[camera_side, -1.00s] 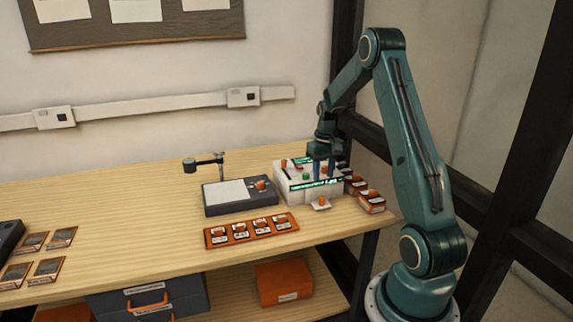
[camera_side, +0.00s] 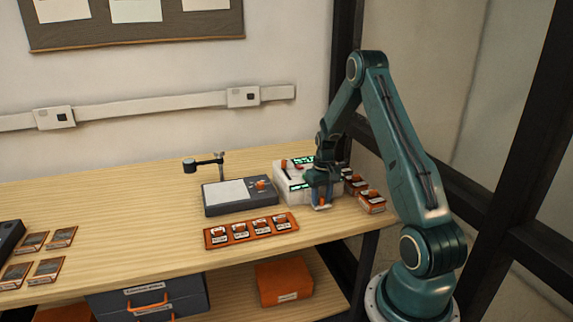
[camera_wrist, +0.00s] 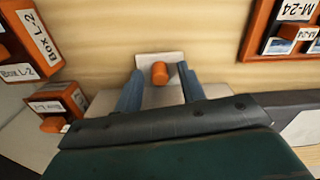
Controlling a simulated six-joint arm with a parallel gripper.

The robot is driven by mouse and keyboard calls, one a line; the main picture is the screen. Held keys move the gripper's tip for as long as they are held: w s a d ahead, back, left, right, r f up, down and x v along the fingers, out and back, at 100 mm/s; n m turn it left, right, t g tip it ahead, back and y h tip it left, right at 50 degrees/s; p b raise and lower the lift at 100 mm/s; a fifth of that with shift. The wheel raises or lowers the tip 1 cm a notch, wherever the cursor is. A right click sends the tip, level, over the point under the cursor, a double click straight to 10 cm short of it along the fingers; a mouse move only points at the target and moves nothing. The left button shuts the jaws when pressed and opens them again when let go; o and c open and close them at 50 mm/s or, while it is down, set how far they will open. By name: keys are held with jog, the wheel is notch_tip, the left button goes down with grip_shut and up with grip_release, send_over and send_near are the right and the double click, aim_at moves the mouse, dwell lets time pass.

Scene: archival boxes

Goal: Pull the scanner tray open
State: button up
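The white scanner (camera_side: 283,196) stands near the right end of the bench, partly hidden behind my gripper (camera_side: 321,203). Its small pale tray (camera_wrist: 147,61) sticks out low at the front and carries an orange knob (camera_wrist: 160,73). In the wrist view, my gripper (camera_wrist: 161,78) is open, with one blue finger on each side of the knob. Gaps show between the knob and both fingers, so nothing is gripped. In the side view, the fingers are down at the tray, and its contact with them is hard to see.
Orange-and-white boxes (camera_side: 371,202) stand close to the right of the scanner. A grey copy stand (camera_side: 240,206) is to its left. An orange rack of labelled pieces (camera_side: 250,230) lies in front. The bench's left middle is clear.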

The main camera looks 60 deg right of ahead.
jog(key=shift+c, duration=0.2)
grip_shut()
jog(key=shift+s+a, duration=3.15)
jog(key=shift+o, duration=0.2)
grip_release()
jog(key=shift+r, duration=0.1)
